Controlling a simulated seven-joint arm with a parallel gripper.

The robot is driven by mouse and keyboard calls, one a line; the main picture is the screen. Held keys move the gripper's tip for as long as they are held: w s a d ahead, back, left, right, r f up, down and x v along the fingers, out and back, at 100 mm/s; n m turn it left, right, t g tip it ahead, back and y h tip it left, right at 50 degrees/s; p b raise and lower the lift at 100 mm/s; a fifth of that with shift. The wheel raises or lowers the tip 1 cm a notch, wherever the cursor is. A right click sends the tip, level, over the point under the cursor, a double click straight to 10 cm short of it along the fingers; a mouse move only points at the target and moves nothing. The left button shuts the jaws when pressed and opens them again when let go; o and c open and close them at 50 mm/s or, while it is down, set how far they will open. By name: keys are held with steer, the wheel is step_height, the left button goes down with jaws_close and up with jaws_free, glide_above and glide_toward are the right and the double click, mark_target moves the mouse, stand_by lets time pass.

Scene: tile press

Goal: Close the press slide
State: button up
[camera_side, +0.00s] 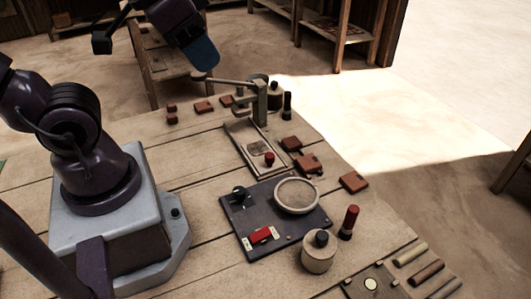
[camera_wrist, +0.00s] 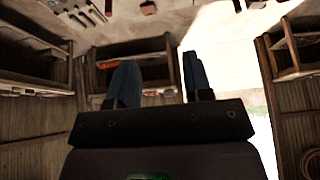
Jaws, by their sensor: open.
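The press (camera_side: 259,106) stands at the back of the wooden table in the side view, with a grey upright and a lever arm. Its slide (camera_side: 240,133) is a pale tray that extends from the press toward the front. A red knob (camera_side: 269,158) stands near the slide's front end, and a grey tile-like patch lies on the slide. My gripper (camera_side: 203,60) is raised above and left of the press, well apart from it. In the wrist view my gripper's two blue fingers (camera_wrist: 158,80) are spread with nothing between them. The press cannot be made out in the wrist view.
A dark panel (camera_side: 233,222) with a round dish (camera_side: 296,195) and a red switch (camera_side: 261,235) lies in front of the slide. Brown tiles (camera_side: 308,163) lie right of the slide. A pale jar (camera_side: 319,254) and red-topped stick (camera_side: 350,220) stand near the right edge.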

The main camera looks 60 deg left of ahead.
steer(key=shift+w+d+f+g, duration=0.1)
steer(key=shift+w+f+g, duration=0.3)
steer(key=shift+f, duration=0.25)
steer(key=shift+w+d+f+g, duration=0.1)
steer(key=shift+w+f+g, duration=0.15)
steer(key=shift+f+g, duration=0.25)
steer(key=c, duration=0.7)
steer(key=w+f+m+g, duration=0.1)
steer(key=w+f, duration=0.1)
steer(key=w+f+m+g+y, duration=0.1)
steer(key=w+f, duration=0.1)
steer(key=w+f+m+g, duration=0.1)
steer(key=w+f, duration=0.1)
steer(key=f, duration=0.1)
steer(key=shift+w+a+f+m+y, duration=0.1)
steer(key=shift+a+m+y, duration=0.05)
steer(key=shift+m+y, duration=0.15)
jaws_close()
steer(key=w+f+m+g+y, duration=0.2)
steer(key=w+f+m+y, duration=0.1)
steer(key=w+f+m, duration=0.8)
steer(key=x, duration=0.7)
steer(key=s+x, duration=0.1)
steer(key=x, duration=0.2)
steer(key=shift+f, duration=0.35)
